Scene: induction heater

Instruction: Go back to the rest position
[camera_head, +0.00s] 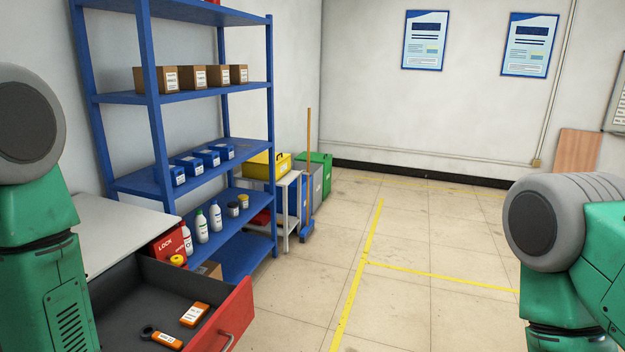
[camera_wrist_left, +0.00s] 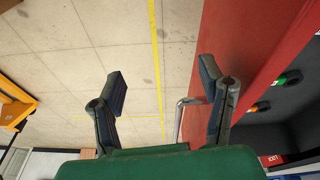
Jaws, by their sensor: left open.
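My left gripper (camera_wrist_left: 164,84) shows in the left wrist view with its two dark fingers spread wide and nothing clasped between them. The red drawer front (camera_wrist_left: 240,60) is just right of it. The metal drawer handle (camera_wrist_left: 180,118) shows between the fingers, nearer the right one; I cannot tell the depth gap. In the head view the drawer (camera_head: 125,300) stands pulled open, with its handle (camera_head: 226,342) at the bottom edge. My green arm links show at both sides there, but neither gripper does.
An orange labelled item (camera_head: 195,314) and an orange-and-black item (camera_head: 162,339) lie in the drawer. A grey worktop (camera_head: 115,228) is above it. A blue shelf rack (camera_head: 160,130) with boxes and bottles stands behind. The tiled floor (camera_head: 425,250) to the right is clear.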

